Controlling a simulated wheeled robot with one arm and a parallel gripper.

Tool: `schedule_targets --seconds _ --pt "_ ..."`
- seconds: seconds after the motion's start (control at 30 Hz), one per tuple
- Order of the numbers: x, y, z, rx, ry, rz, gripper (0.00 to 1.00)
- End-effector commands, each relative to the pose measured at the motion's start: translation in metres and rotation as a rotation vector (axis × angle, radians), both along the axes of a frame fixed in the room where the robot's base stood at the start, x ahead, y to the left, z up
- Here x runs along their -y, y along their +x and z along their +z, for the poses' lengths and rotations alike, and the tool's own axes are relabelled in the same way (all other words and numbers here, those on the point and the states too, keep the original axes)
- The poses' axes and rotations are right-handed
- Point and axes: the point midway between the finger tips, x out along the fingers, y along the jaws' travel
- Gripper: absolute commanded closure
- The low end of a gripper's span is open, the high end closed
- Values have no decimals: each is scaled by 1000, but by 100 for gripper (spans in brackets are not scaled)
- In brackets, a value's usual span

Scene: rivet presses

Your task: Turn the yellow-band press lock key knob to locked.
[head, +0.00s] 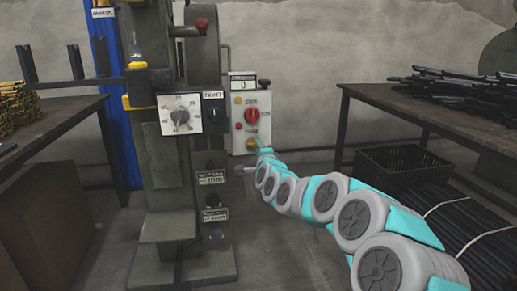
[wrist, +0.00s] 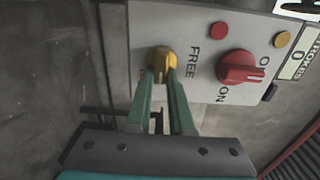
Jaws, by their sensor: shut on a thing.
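The press (head: 165,150) stands in the middle of the head view, with yellow parts on its left side. Its light grey control panel (head: 238,120) is at its right. The yellow key knob (wrist: 162,58) is on this panel, beside the word FREE in the wrist view. My gripper (wrist: 161,76) has its two green fingers shut on the knob, one on each side. In the head view my gripper (head: 258,143) reaches the panel's lower edge and mostly hides the knob. A reddish label left of the knob is mostly covered. I cannot tell which way the knob points.
A red OFF/ON knob (wrist: 240,68) sits close to the yellow knob, with a red button (wrist: 219,29) and a yellow button (wrist: 283,39) near it. A STROKES counter (head: 243,85) reads 0. Tables (head: 395,96) with rods stand at both sides.

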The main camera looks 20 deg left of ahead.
Motion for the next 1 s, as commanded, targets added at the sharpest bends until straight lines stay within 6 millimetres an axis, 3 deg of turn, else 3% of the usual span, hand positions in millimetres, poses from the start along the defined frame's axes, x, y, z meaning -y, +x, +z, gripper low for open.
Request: schedule_targets --seconds 0.03,0.07,0.3,0.67,1.0 --pt "1 0 -2 -4 0 -1 100" --pt "1 0 -2 -4 0 -1 77" --pt "0 0 -1 -2 0 -1 50" --pt "3 -3 -1 -2 -1 0 50" --pt "23 -35 1 -2 1 -1 50"
